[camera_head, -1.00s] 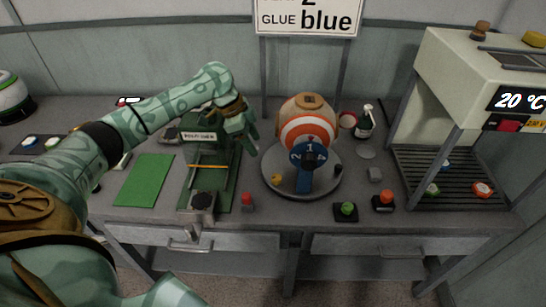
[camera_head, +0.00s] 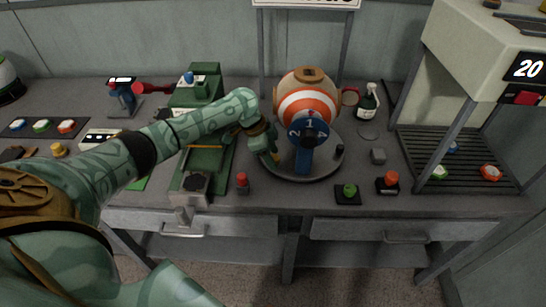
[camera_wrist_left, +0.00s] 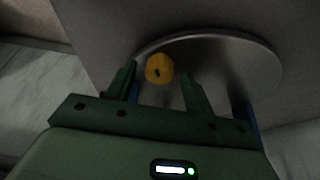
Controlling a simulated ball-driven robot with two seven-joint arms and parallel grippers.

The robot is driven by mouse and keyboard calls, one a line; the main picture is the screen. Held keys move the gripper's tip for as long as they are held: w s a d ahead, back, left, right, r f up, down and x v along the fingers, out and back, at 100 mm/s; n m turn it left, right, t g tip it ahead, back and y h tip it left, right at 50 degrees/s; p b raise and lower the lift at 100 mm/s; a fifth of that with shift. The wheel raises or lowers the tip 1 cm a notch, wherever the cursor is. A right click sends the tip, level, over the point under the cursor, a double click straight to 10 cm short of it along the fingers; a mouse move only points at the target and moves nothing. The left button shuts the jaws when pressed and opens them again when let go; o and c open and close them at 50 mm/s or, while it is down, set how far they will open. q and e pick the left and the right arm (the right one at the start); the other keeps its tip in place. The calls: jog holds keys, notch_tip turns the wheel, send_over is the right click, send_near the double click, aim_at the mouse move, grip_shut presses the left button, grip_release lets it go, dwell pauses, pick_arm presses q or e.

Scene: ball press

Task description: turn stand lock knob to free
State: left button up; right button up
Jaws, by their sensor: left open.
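The yellow stand lock knob (camera_wrist_left: 159,68) shows in the left wrist view at the near edge of the round grey stand plate (camera_wrist_left: 235,60). It lies between and just beyond the two fingertips of my left gripper (camera_wrist_left: 161,80), with a gap on each side. In the head view my left gripper (camera_head: 272,160) points down at the left edge of the stand (camera_head: 322,172) and largely covers the knob. The gripper is open. On the stand sits an orange and white striped ball (camera_head: 305,103) behind a blue numbered part (camera_head: 304,158). My right gripper is not in view.
A green press (camera_head: 195,160) stands left of the stand under my left arm. A red-topped button (camera_head: 242,183), a green button (camera_head: 348,191) and an orange button (camera_head: 388,182) lie near the front edge. A bottle (camera_head: 368,103) stands behind right. A grated machine (camera_head: 455,160) is at right.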

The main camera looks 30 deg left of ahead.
pick_arm(q)
jog(key=shift+f, duration=0.15)
jog(key=shift+d, duration=0.1)
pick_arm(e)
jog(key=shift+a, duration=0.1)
pick_arm(q)
jog(key=c, duration=1)
jog(key=shift+o, duration=0.2)
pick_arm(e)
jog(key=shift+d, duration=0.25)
